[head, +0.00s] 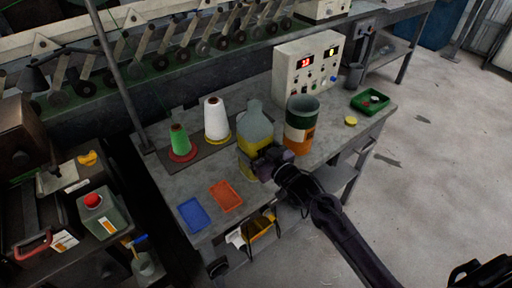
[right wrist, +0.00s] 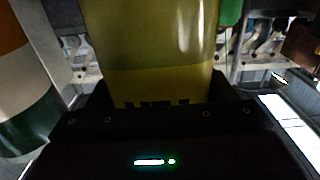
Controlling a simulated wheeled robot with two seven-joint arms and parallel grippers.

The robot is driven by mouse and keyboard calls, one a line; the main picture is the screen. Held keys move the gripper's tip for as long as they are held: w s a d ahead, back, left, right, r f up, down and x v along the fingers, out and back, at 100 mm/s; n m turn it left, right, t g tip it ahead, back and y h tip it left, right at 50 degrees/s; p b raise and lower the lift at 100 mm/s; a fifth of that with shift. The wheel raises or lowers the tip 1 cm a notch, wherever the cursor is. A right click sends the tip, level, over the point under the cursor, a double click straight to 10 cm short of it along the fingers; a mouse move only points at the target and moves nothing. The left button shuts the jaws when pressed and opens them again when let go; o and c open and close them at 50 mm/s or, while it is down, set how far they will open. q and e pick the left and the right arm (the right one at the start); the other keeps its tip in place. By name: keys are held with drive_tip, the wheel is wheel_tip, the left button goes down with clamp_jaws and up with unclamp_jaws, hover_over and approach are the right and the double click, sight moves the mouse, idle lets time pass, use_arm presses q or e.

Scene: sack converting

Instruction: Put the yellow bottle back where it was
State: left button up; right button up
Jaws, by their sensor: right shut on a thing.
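The yellow bottle (head: 256,124), with a pale grey-green neck and a yellow body, is upright near the middle of the workbench. My right gripper (head: 268,160) comes from the lower right and is shut on the bottle's body. In the right wrist view the yellow bottle (right wrist: 150,45) fills the space between the jaws, with part of a dark marking low on it. The gripper hides part of the bottle's lower body, and I cannot tell whether its base touches the bench.
An orange, white and green container (head: 301,125) stands close right of the bottle. A white cone (head: 216,118) and green cone (head: 180,140) stand left. Blue (head: 194,214) and orange (head: 225,196) trays lie in front. A control box (head: 307,65) stands behind; a green tray (head: 370,101) lies right.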

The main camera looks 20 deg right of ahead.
drive_tip(key=shift+f, duration=0.2)
drive_tip(key=shift+f, duration=0.15)
drive_tip(key=o, duration=1.1)
